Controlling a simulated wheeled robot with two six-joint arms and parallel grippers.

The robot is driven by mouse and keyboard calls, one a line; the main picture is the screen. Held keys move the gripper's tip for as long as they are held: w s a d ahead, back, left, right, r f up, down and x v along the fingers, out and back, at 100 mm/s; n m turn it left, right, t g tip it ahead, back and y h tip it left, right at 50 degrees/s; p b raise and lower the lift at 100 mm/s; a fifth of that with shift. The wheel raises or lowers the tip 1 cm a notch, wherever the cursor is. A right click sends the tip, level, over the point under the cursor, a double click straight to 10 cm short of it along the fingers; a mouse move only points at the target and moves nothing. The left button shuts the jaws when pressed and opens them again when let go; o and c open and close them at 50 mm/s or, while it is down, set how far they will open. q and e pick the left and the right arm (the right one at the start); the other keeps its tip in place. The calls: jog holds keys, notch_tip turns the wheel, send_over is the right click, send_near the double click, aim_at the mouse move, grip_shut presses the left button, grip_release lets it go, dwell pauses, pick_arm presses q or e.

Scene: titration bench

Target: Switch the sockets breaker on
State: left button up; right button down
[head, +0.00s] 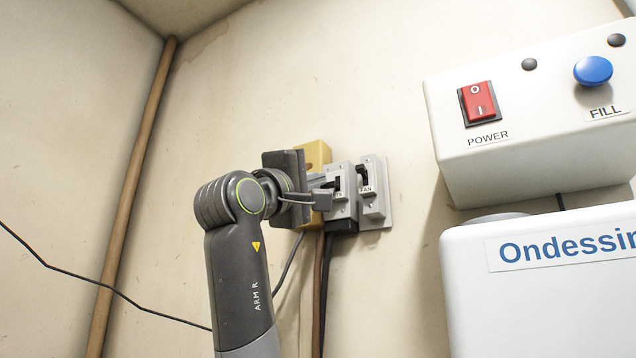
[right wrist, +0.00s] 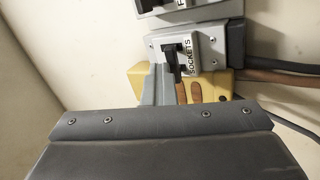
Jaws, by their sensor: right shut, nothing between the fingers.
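The sockets breaker (head: 345,206) is a grey box with a black lever on the wall, partly hidden behind my right gripper (head: 324,196). In the right wrist view the sockets breaker (right wrist: 205,44) shows its SOCKETS label, and its black lever (right wrist: 172,58) sticks out toward the gripper. I cannot tell from the lever whether it is on or off. My right gripper is shut and empty, its fingertips right at the breaker's front by the lever. Whether they touch the lever is unclear. My left gripper is not in view.
The FAN breaker (head: 374,205) sits just right of the sockets one. A yellow box (head: 315,153) is behind my gripper, with cables hanging below. A white control box (head: 530,130) with a red POWER switch (head: 479,103) and blue FILL knob (head: 593,70) stands at right.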

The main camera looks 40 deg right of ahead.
jog(key=shift+a+f, duration=0.1)
jog(key=shift+f, duration=0.2)
jog(key=shift+s+a+b, duration=0.15)
jog(key=shift+s+a, duration=0.2)
jog(key=shift+a, duration=0.4)
jog(key=shift+s+a+b, duration=0.2)
jog(key=shift+s+a, duration=0.1)
jog(key=shift+a, duration=0.5)
jog(key=shift+s+a+b, duration=0.15)
jog(key=shift+s+a, duration=0.2)
jog(key=shift+a, duration=0.4)
jog(key=shift+r, duration=0.1)
